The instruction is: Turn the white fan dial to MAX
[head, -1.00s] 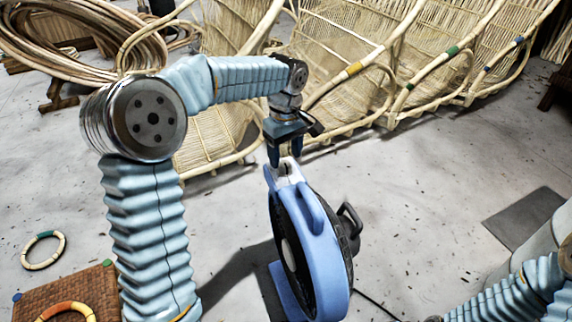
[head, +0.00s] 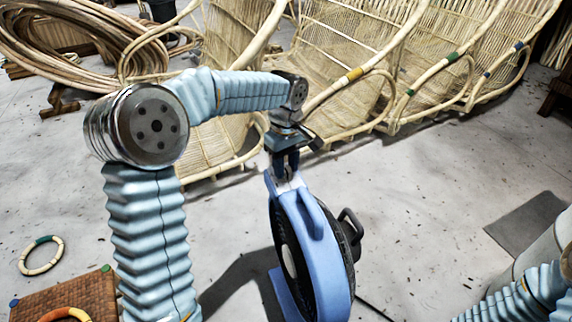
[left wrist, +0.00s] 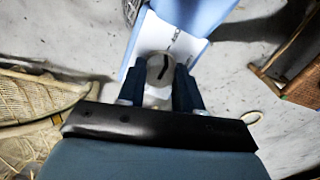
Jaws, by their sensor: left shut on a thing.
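The blue fan (head: 318,240) stands upright on the floor below my left arm. Its white dial (left wrist: 160,68) sits on a pale panel at the top of the fan, with a dark pointer mark on its face. The panel's small lettering is too blurred to read. My left gripper (head: 286,172) points down over the top of the fan. In the left wrist view its two dark blue fingers (left wrist: 160,86) are on either side of the dial, shut on it. My right gripper is out of view; only part of my right arm shows at the lower right.
Rattan chairs (head: 345,70) stand in a row behind the fan. A woven stool (head: 70,298) with a ring on it is at the lower left, and another ring (head: 41,256) lies on the floor. A grey mat (head: 527,225) lies at right. Open floor surrounds the fan.

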